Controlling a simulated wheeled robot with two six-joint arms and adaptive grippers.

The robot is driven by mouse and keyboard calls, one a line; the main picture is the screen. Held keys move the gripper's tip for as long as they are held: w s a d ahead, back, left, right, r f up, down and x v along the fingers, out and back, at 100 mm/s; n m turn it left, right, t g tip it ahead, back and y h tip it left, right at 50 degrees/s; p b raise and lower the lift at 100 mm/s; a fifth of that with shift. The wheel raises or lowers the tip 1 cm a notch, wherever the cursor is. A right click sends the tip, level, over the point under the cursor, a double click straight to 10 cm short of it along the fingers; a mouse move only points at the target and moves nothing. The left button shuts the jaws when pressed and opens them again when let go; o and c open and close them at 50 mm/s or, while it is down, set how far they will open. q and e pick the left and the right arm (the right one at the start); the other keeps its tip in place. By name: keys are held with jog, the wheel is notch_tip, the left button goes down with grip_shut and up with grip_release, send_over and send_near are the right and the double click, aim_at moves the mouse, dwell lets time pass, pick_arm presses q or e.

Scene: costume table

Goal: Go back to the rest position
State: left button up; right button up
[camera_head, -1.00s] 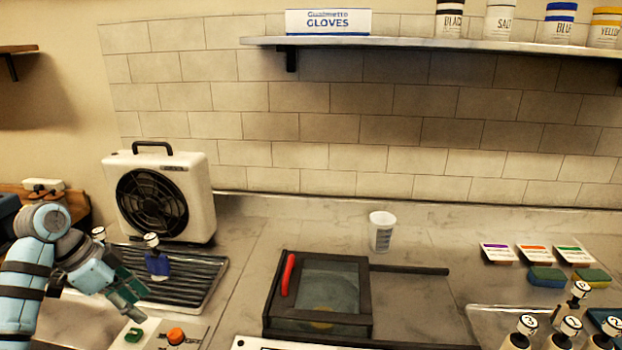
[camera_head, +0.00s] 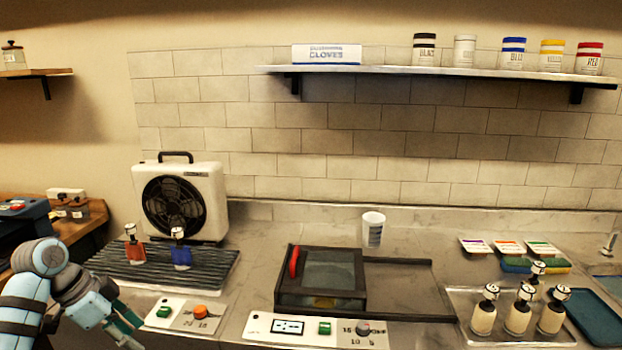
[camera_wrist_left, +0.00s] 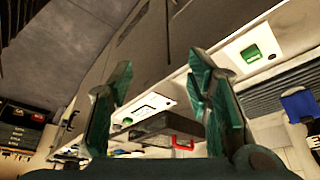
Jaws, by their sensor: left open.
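My left gripper (camera_head: 125,325) is at the lower left in the head view, in front of the black ridged rack (camera_head: 215,262) and left of a white button panel (camera_head: 185,314). In the left wrist view its two green fingers (camera_wrist_left: 160,80) stand apart with nothing between them. The wrist camera looks up at the counter front from below. My right arm and gripper are not in view.
A red item (camera_head: 135,253) and a blue item (camera_head: 181,257) stand on the rack before a fan heater (camera_head: 183,200). A dark framed box (camera_head: 325,275), a white cup (camera_head: 373,229) and a tray of bottles (camera_head: 455,300) are to the right.

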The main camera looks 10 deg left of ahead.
pick_arm(q)
notch_tip(320, 180, down, 21)
jog(key=n+y, duration=0.1)
jog(key=n, duration=0.4)
jog(key=s+d+f+n+y, duration=0.1)
jog(key=s+f, duration=0.2)
jog(key=f, duration=0.3)
jog(key=s+d+f+n+y, duration=0.1)
jog(key=s+f, duration=0.2)
jog(key=f, duration=0.4)
jog(key=s+d+f+n+g+y, duration=0.1)
jog(key=s+d+f+n+g, duration=0.15)
jog(key=s+f, duration=1)
jog(key=s+d+f, duration=0.3)
jog(key=s+d, duration=0.2)
jog(key=s, duration=0.5)
jog(key=s+d+f, duration=0.3)
jog(key=s+d, duration=0.1)
jog(key=s, duration=0.7)
jog(key=shift+s+d+f+t, duration=0.2)
jog(key=shift+s+d+t, duration=0.1)
jog(key=shift+d+t, duration=0.05)
jog(key=shift+w+m, duration=0.1)
jog(key=shift+m, duration=0.15)
